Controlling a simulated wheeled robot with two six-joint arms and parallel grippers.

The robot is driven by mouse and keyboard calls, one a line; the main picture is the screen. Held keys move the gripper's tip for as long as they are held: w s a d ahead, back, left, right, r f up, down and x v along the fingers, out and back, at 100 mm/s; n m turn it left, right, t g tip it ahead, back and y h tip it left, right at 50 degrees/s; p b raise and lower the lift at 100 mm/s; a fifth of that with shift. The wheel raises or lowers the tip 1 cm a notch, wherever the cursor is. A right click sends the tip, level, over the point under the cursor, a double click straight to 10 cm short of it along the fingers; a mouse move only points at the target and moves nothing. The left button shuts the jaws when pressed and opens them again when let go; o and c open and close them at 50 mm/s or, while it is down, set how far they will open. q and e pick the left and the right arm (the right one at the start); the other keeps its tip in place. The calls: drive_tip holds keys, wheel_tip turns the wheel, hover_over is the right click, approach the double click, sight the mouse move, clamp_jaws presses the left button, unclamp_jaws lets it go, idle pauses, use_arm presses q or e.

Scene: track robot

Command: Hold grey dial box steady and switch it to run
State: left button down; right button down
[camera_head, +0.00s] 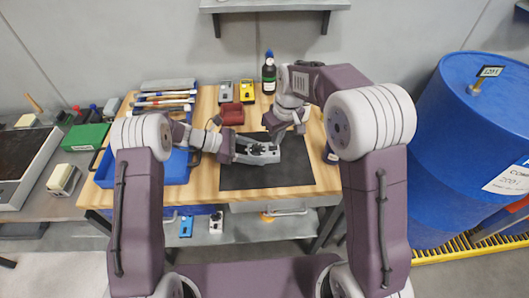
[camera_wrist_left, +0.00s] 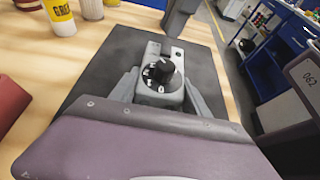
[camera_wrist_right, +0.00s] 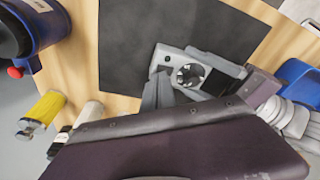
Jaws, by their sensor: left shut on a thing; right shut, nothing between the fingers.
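The grey dial box (camera_wrist_left: 153,51) lies on the dark mat (camera_head: 240,178). It has a black knob (camera_wrist_left: 158,74) with white marks around it; I cannot read the setting. In the left wrist view my left gripper (camera_wrist_left: 160,92) is shut on the box, one finger on each side. In the right wrist view the box (camera_wrist_right: 167,57) and its round dial (camera_wrist_right: 190,75) show, with the left fingers around it. My right gripper (camera_wrist_right: 160,84) is shut and empty, beside the box near the dial. Whether it touches the box I cannot tell.
A dark red box (camera_head: 232,114), yellow and grey dial boxes (camera_head: 247,90) and a dark bottle (camera_head: 269,75) stand toward the back of the wooden table. A blue tray (camera_head: 176,168) is at left. Blue drums (camera_head: 470,130) stand at right. The mat's front is clear.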

sight(277, 147)
drive_tip(key=shift+f, duration=0.8)
drive_tip(key=shift+r, duration=3.05)
use_arm(q)
drive_tip(key=shift+c, duration=2.2)
unclamp_jaws()
